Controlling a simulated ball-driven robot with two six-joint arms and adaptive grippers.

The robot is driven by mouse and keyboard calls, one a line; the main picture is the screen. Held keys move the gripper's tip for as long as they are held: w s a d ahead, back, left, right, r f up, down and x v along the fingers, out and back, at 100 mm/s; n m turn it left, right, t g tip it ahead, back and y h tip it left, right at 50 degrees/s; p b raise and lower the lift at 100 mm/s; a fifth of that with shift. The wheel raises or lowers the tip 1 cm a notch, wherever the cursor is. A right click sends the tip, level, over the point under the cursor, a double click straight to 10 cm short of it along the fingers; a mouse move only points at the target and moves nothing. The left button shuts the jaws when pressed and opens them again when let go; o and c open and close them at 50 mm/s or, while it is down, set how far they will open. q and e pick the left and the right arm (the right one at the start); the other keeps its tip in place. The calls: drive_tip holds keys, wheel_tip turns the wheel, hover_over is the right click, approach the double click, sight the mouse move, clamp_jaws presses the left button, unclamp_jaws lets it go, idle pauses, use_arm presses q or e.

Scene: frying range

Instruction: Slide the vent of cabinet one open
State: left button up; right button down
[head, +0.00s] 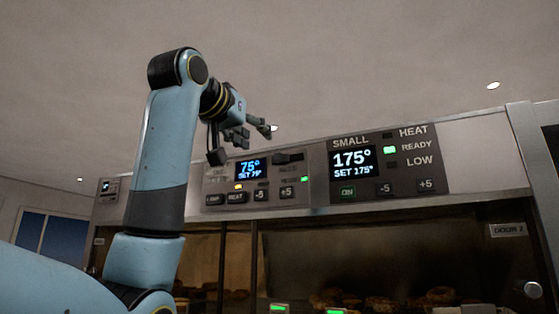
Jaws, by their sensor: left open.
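The left control panel (257,181) has a display reading 75° over SET 75°, a row of buttons and small lights. A dark slider (287,158) sits at its upper right; it looks like the vent control, but its label is too small to read. My left gripper (244,140) is open and empty, in front of the panel's top edge, up and left of the slider. It appears apart from the slider, though the depth is hard to judge. My right gripper is out of view.
A second panel (380,163) marked SMALL reads 175°, with a green light by READY. Below are glass-fronted cabinets (390,255) with food inside and a round knob (533,290) at the right. A smaller panel (108,187) shows at far left. Above is open ceiling.

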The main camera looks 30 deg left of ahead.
sight(279, 158)
use_arm(q)
drive_tip(key=w+p, duration=0.1)
drive_tip(key=w, duration=0.2)
drive_tip(key=w+p, duration=0.1)
drive_tip(key=w, duration=0.2)
drive_tip(key=w+p, duration=0.1)
drive_tip(key=w, duration=0.2)
drive_tip(key=shift+w+a+r+p, duration=0.1)
drive_tip(key=shift+w+a+p, duration=0.15)
drive_tip(key=shift+w+p, duration=0.1)
drive_tip(key=shift+w, duration=0.45)
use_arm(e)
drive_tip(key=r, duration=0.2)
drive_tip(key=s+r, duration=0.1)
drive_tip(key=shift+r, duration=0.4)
use_arm(q)
drive_tip(key=shift+c, duration=0.2)
clamp_jaws()
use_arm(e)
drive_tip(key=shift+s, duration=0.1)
